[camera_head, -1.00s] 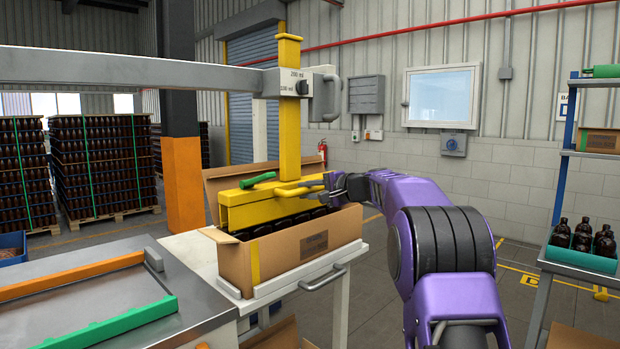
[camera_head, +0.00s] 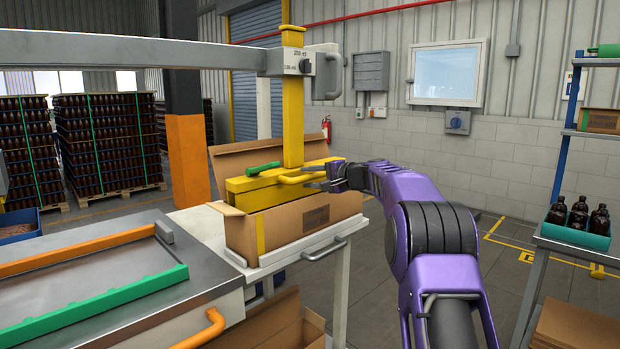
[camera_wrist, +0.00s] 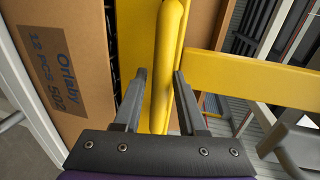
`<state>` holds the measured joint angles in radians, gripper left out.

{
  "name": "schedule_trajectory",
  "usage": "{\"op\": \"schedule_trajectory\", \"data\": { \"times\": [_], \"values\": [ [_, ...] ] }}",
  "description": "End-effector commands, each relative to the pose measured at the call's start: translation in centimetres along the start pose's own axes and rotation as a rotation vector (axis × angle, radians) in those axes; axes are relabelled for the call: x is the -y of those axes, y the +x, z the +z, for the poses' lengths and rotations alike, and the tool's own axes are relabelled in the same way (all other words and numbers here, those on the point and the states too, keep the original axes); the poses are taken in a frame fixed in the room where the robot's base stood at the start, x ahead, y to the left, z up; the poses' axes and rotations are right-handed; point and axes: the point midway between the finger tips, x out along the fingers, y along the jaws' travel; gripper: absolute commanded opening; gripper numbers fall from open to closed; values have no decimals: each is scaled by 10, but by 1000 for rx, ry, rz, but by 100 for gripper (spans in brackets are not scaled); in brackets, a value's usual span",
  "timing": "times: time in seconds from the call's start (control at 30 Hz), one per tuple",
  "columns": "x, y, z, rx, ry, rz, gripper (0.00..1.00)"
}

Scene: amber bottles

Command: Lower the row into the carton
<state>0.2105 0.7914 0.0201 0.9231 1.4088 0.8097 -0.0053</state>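The open cardboard carton (camera_head: 290,222) stands on a white cart top. The yellow gripping head (camera_head: 250,192) sits low in its opening, under a yellow upright (camera_head: 292,110). In the head view the bottle row is hidden by the head and carton wall. A dark strip, perhaps bottles, shows beside the carton wall (camera_wrist: 60,70) in the wrist view. My gripper (camera_head: 322,178) is at the yellow handle bar (camera_head: 300,178) on the head. In the wrist view my gripper (camera_wrist: 160,85) has its fingers apart on either side of the bar (camera_wrist: 167,50), with a gap on the left.
A green lever (camera_head: 262,168) lies on top of the head. A grey beam (camera_head: 150,60) crosses overhead. A metal table (camera_head: 90,270) with orange and green rails stands at front left. A shelf with dark bottles (camera_head: 578,215) is at right. Floor behind my arm is open.

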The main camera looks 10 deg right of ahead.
Motion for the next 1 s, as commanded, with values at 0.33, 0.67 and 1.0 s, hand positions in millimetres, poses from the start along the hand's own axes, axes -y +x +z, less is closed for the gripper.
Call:
{"op": "schedule_trajectory", "data": {
  "times": [0.33,0.67,1.0],
  "values": [
    [0,0,0,1,0,-1,54],
    [0,-44,-1,-3,1,-2,54],
    [1,-127,-1,-3,0,-2,54]
  ]
}}
